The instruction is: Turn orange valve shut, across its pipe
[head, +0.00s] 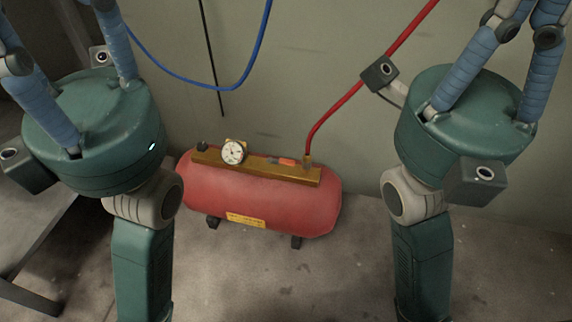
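The orange valve (287,161) is a small handle on top of a red tank (255,205) in the middle of the head view. It lies roughly lengthwise along the tank's brass-coloured top plate (215,162), beside an upright fitting (307,162) with a red hose. The handle looks in line with the short pipe, but is too small to be sure. My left gripper (92,105) is left of the tank and my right gripper (462,105) right of it, both apart from the valve. Their blue fingers run out of the top of the picture, so the fingertips are hidden.
A round white gauge (233,152) and a black knob (202,147) share the plate. The red hose (355,92) rises to the upper right. A blue cable (215,87) hangs on the wall behind. A metal frame (35,245) stands at left. Floor in front is clear.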

